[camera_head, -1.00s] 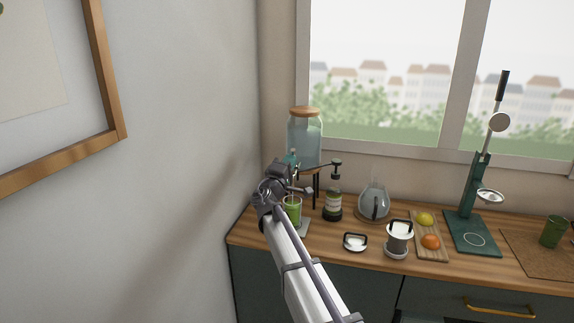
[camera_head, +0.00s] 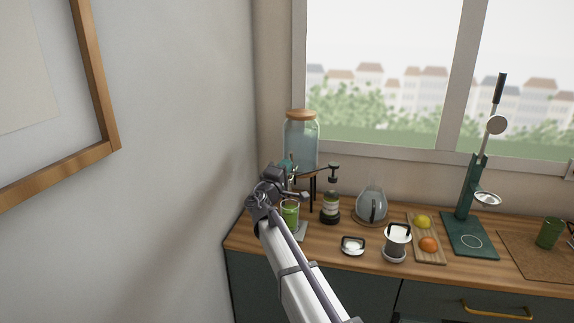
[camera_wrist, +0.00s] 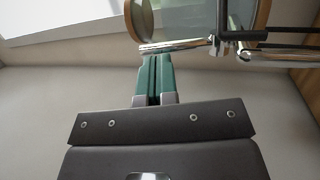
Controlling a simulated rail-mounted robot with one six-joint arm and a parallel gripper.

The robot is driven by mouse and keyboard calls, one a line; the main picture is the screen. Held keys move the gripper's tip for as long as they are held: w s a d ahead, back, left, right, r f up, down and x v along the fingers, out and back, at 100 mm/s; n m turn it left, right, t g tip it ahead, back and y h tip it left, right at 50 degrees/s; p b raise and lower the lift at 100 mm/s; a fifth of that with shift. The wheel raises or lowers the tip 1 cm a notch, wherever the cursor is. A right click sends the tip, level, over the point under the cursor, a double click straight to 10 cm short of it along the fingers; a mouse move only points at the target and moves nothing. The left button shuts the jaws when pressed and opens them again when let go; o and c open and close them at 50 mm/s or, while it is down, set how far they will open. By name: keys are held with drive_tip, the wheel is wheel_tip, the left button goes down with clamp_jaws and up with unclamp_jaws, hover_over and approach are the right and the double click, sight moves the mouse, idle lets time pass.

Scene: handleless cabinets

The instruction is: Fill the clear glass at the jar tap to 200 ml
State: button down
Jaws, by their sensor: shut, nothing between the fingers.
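The glass jar (camera_head: 301,148) with a wooden lid stands on a dark-legged stand in the counter's left corner. A small see-through glass (camera_head: 290,214) with green in it stands below, on a grey plate; my arm partly covers it. Its fill level and any scale are too small to read. My gripper (camera_head: 287,168) is in front of the jar's lower part, above the glass. In the wrist view my green fingers (camera_wrist: 155,78) are together and empty, their tips at or close to a chrome bar (camera_wrist: 176,46), perhaps the tap. I cannot tell whether they touch or whether water runs.
Right of the stand are a pump bottle (camera_head: 331,205), a glass carafe (camera_head: 371,203), a white-topped canister (camera_head: 397,240) and a fruit board (camera_head: 420,252). A green press (camera_head: 470,232) and green cup (camera_head: 549,233) stand farther right. The wall is close on the left.

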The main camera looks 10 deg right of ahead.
drive_tip(key=r+b+v, duration=0.1)
drive_tip(key=b+v, duration=0.1)
drive_tip(key=v, duration=1)
drive_tip(key=s+d+f+m+g+y+p, duration=0.2)
drive_tip(key=s+d+f+m+g, duration=0.25)
drive_tip(key=s+f+g, duration=0.2)
drive_tip(key=s+d+f+m+g+y+p, duration=0.1)
drive_tip(key=s+d+f+m+g, duration=0.2)
drive_tip(key=s+d+f+g, duration=0.4)
drive_tip(key=s+d+r+m+g+y+p, duration=0.1)
drive_tip(key=s+y+p, duration=0.5)
drive_tip(key=s, duration=0.9)
drive_tip(key=d+m+g+y, duration=0.1)
drive_tip(key=m+g+y, duration=0.1)
drive_tip(key=g, duration=0.1)
drive_tip(key=shift+s+p, duration=0.3)
drive_tip(key=shift+s, duration=0.1)
drive_tip(key=shift+d+r+m+g, duration=0.1)
drive_tip(key=shift+m+g, duration=0.15)
